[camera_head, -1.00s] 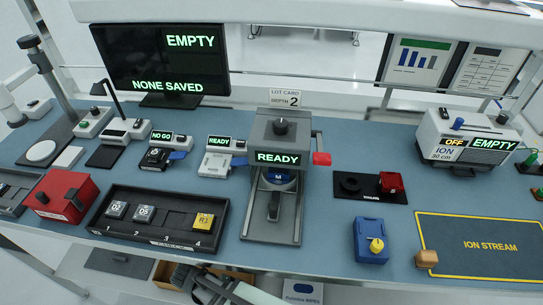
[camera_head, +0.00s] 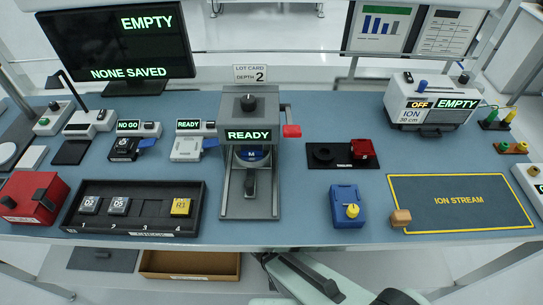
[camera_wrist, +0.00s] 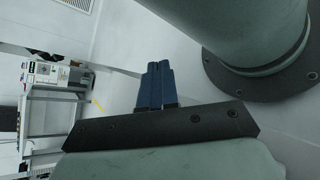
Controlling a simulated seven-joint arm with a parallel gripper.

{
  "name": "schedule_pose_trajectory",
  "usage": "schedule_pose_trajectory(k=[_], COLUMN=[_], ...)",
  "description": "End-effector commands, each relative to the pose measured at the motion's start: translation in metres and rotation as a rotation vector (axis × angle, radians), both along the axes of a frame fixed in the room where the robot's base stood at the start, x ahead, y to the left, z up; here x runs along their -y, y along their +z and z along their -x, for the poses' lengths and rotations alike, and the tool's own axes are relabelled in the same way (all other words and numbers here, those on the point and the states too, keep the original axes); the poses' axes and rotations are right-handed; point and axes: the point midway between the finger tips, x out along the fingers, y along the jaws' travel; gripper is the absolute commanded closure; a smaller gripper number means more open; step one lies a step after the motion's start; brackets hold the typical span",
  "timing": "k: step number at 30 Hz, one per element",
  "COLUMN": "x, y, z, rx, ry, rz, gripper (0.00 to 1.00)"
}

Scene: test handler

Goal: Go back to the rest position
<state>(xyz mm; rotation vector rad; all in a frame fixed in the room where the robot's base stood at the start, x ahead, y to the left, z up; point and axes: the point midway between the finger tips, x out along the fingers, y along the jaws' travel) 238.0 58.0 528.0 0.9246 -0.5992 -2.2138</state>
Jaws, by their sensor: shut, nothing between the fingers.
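My gripper (camera_wrist: 155,85) shows in the wrist view with its two blue fingers together and nothing between them. It points out over open floor, away from the bench. In the head view my arm is at the bottom, below the bench's front edge, and the fingers cannot be made out there. The handler (camera_head: 250,190) in the middle of the bench reads READY, with a black handle in front and a red-tipped lever at its right.
A black tray (camera_head: 150,232) holds two grey pieces and a yellow one. A blue box (camera_head: 345,210) with a yellow knob and the ION STREAM mat (camera_head: 480,222) lie to the right. A red box (camera_head: 38,195) stands at the left. A brown open box (camera_head: 190,276) is below the bench.

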Motion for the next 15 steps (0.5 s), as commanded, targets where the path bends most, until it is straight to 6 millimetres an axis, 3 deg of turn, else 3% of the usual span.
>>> schedule_pose_trajectory(k=[6, 15], x=[0.033, 0.048], y=[-0.014, -0.047], z=[0.019, 0.022], rx=[-0.095, -0.079], ry=[-0.091, -0.22], rz=[-0.112, -0.364], gripper=[1.0, 1.0])
